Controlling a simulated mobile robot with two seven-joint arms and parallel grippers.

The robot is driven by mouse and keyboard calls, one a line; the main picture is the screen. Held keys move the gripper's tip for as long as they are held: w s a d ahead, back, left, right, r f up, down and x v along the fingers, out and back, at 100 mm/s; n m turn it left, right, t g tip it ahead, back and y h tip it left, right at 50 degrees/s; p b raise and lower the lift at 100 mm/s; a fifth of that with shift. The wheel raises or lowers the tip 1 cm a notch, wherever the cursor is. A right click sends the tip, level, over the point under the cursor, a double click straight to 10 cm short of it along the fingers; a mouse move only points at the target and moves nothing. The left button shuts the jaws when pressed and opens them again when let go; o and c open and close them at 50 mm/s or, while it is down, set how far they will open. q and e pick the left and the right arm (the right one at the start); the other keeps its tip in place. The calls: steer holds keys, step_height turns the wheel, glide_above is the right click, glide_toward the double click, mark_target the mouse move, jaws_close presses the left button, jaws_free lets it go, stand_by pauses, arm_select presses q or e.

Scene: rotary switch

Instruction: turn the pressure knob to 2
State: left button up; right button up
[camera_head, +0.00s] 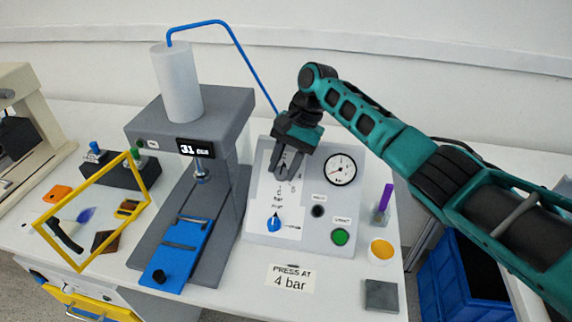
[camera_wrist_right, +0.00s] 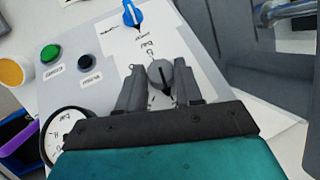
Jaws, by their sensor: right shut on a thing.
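The pressure knob (camera_wrist_right: 160,76) is a grey round knob with a dark pointer line, on the sloped white control panel (camera_head: 258,190). My right gripper (camera_head: 287,170) reaches down to the panel from above. In the right wrist view its two dark fingers (camera_wrist_right: 159,78) are on either side of the knob, shut on it. The pointer line runs toward the gripper's palm. In the head view the fingers mostly hide the knob, with scale digits showing just below. My left gripper is not in view.
Below the knob are a blue selector (camera_head: 274,223), a black button (camera_head: 318,211) and a green button (camera_head: 340,237). A grey press (camera_head: 228,125) stands close left. A purple marker (camera_head: 384,200), yellow cup (camera_head: 380,250) and "PRESS AT 4 bar" label (camera_head: 291,279) are nearby.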

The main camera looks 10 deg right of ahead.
steer(key=shift+a+n+g+h, duration=0.1)
steer(key=shift+n+g+h, duration=0.2)
steer(key=shift+n+h, duration=0.1)
stand_by(0.4)
steer(key=o, duration=1)
steer(key=shift+o, duration=0.2)
steer(key=shift+w, duration=0.1)
steer(key=v, duration=1.3)
steer(key=shift+a, duration=0.2)
